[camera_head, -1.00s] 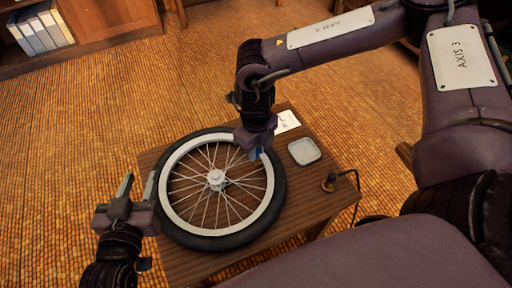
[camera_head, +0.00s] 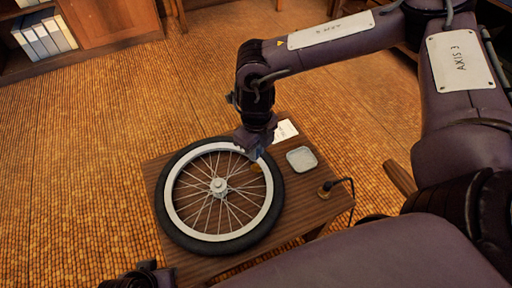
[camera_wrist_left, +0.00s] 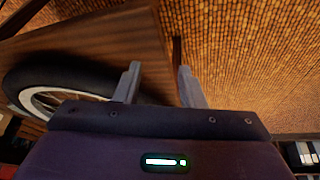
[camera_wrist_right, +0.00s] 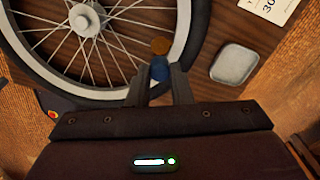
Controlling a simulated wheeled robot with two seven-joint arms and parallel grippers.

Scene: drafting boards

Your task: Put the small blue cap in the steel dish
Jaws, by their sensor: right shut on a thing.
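The small blue cap (camera_wrist_right: 160,69) is between the fingertips of my right gripper (camera_wrist_right: 160,82), which is shut on it. In the head view my right gripper (camera_head: 252,148) is over the wheel's upper right rim, and the cap (camera_head: 257,154) shows only as a bit of blue. The steel dish (camera_head: 302,160) is a shallow, rounded square on the table, right of that gripper. It also shows in the right wrist view (camera_wrist_right: 235,64) and looks empty. My left gripper (camera_wrist_left: 160,85) is open and empty beside the table edge; only part of it shows at the bottom of the head view.
A spoked wheel with a black tyre (camera_head: 166,212) covers much of the wooden table (camera_head: 305,213). A white card (camera_head: 285,130) lies behind the dish. A corded knob-like item (camera_head: 326,190) stands at the table's right.

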